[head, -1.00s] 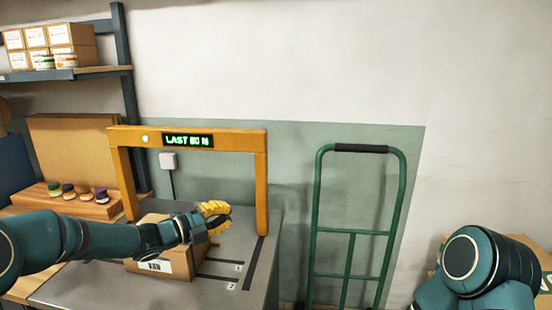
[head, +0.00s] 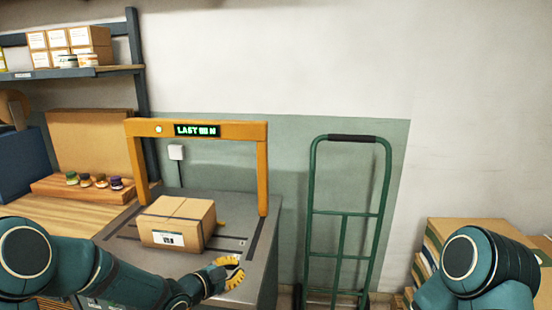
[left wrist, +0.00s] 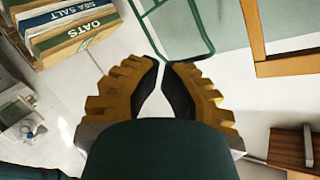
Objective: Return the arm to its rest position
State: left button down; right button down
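My left gripper (head: 236,272) hangs in front of the grey bench's right part, below and right of the carton, apart from it and empty. In the left wrist view its yellow ribbed fingers with dark pads (left wrist: 163,64) bow outward and their tips come nearly together with nothing between them. My left arm (head: 110,272) reaches in from the lower left. My right arm (head: 480,262) shows only as a teal joint at the lower right; its gripper is out of view. The brown carton (head: 178,222) with a white label sits on the bench by the orange arch.
The orange arch (head: 262,185) with a lit sign spans the grey bench (head: 262,222). A green hand truck (head: 313,215) stands right of the bench. A wooden block with small jars (head: 100,181) is at left. Stacked sacks (left wrist: 70,30) show in the left wrist view.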

pick_arm(q)
jog(key=s+d+f+n+g+y, duration=0.1)
jog(key=s+f+n+g+y, duration=0.25)
jog(key=s+f+n, duration=0.8)
jog(key=s+f+n+g+y, duration=0.1)
jog(key=s+f+n+g, duration=0.1)
jog(key=s+f, duration=0.3)
jog(key=s+f+n+g+y, duration=0.1)
jog(key=s+f+n+g, duration=0.2)
jog(key=s, duration=0.9)
notch_tip(320, 180, down, 3)
jog(key=shift+s+r+n+g, duration=0.1)
jog(key=shift+s+n+g, duration=0.25)
jog(key=shift+g, duration=0.4)
